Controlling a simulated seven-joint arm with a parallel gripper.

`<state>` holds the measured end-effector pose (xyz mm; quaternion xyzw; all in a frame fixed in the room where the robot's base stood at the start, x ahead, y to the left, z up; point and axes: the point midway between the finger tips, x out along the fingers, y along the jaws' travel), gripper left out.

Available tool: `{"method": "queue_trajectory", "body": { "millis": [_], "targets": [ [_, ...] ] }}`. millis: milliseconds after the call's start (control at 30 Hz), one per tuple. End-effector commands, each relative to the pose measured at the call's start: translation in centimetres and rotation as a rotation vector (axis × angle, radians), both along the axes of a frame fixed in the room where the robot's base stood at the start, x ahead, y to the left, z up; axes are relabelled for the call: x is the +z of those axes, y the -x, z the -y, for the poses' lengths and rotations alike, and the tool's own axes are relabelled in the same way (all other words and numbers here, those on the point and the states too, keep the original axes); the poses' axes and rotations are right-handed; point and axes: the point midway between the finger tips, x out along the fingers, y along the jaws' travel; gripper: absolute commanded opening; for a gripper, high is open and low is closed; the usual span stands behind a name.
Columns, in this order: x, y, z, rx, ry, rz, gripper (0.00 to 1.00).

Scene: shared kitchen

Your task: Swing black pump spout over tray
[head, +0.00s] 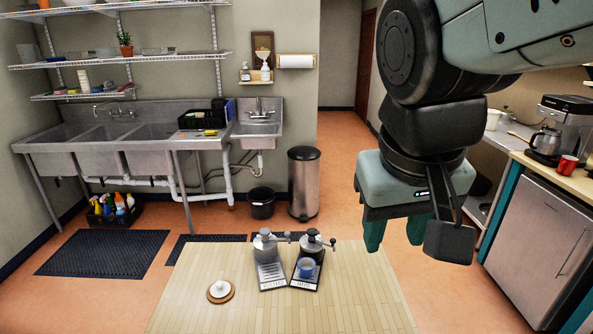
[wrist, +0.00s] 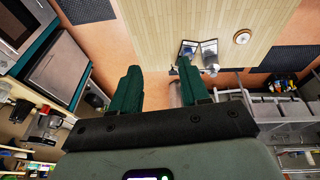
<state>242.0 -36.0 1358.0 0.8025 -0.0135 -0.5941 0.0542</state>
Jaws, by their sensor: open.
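Two small pump dispensers stand side by side on the wooden table. The black-topped pump (head: 312,242) is the right one; its short spout (head: 331,243) points right, off to the side of its dark tray (head: 305,284). A blue cup (head: 306,267) sits on that tray. The grey pump (head: 264,245) is on the left, with its own ribbed tray (head: 271,277) in front and its spout also to the right. My gripper (head: 394,238) is open and empty, high up and right of both pumps. Its green fingers (wrist: 158,68) are apart in the wrist view.
A round wooden board (head: 221,292) with a white lid-like piece lies left on the table (head: 190,280). The table's right part is clear. A counter with a coffee maker (head: 546,142) and red mug (head: 567,164) is at right. Sinks (head: 150,133) and a bin (head: 304,183) stand behind.

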Motion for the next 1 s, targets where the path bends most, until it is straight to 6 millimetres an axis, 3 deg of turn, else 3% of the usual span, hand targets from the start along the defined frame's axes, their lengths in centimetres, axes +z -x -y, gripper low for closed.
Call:
{"method": "queue_trajectory", "body": {
  "millis": [267,467,667,800,1000],
  "targets": [
    [0.6,-11.6,-0.4,-0.256,-0.066,-0.071,0.46],
    [-2.1,-21.2,-0.5,-0.487,-0.129,-0.113,0.46],
    [-8.0,-29.8,-0.2,-0.715,-0.178,-0.155,0.46],
    [-13.5,-34.6,0.2,-0.871,-0.207,-0.183,0.46],
    [-20.3,-38.4,0.6,-1.034,-0.234,-0.211,0.46]
  ]
}}
